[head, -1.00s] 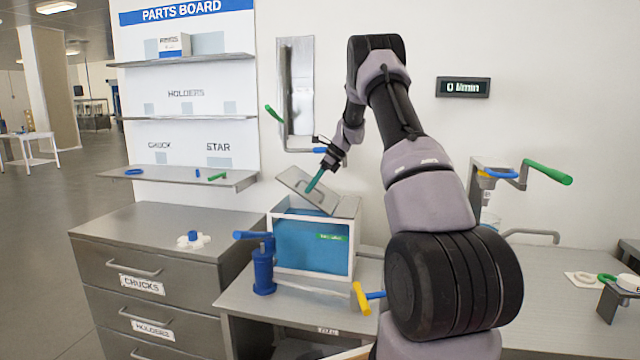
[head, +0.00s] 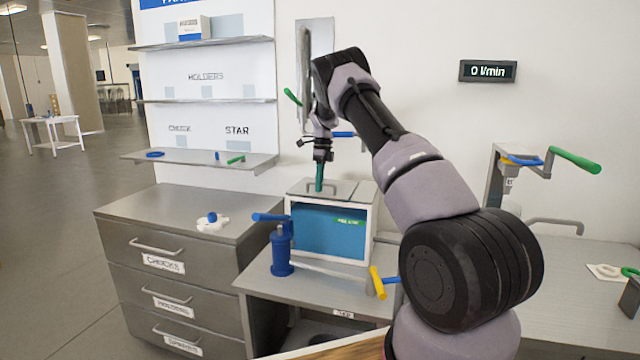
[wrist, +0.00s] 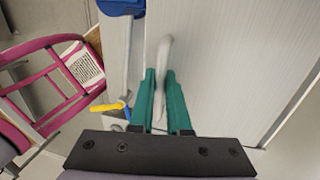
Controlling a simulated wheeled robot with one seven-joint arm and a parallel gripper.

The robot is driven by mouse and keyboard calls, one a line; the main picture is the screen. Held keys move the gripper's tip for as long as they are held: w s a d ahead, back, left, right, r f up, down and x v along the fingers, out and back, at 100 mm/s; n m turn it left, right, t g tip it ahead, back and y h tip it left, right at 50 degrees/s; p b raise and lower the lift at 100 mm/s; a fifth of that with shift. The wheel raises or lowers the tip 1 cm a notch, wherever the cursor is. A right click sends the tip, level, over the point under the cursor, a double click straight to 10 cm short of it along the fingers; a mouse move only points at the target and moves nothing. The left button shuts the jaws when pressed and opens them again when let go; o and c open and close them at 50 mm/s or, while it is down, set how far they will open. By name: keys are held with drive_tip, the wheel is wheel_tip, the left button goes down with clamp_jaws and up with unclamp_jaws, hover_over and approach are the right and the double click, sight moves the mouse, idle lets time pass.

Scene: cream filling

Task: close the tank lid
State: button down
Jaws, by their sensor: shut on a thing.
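The tank (head: 328,232) is a white-framed box with a blue front on the low bench. Its grey lid (head: 345,188) lies flat across the top and looks closed. My gripper (head: 319,186) points straight down at the lid's handle. In the wrist view, the green fingers of my gripper (wrist: 160,100) are on either side of the pale bar handle (wrist: 163,62), shut on it. The lid plate (wrist: 235,60) fills the right of that view. The finger contact is partly hidden in the head view.
A blue hand pump (head: 281,250) stands just left of the tank. A yellow-handled valve (head: 377,282) is at the bench front. A drawer cabinet (head: 165,245) is at left, and a green-handled press (head: 545,160) is at right.

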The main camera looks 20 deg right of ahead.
drive_tip(key=shift+f, duration=0.1)
drive_tip(key=c, duration=1.2)
unclamp_jaws()
drive_tip(key=shift+o, duration=0.2)
wheel_tip(320, 180, up, 11)
drive_tip(key=w+d, duration=0.1)
drive_tip(key=shift+w+d+f, duration=0.2)
drive_tip(key=shift+w, duration=0.1)
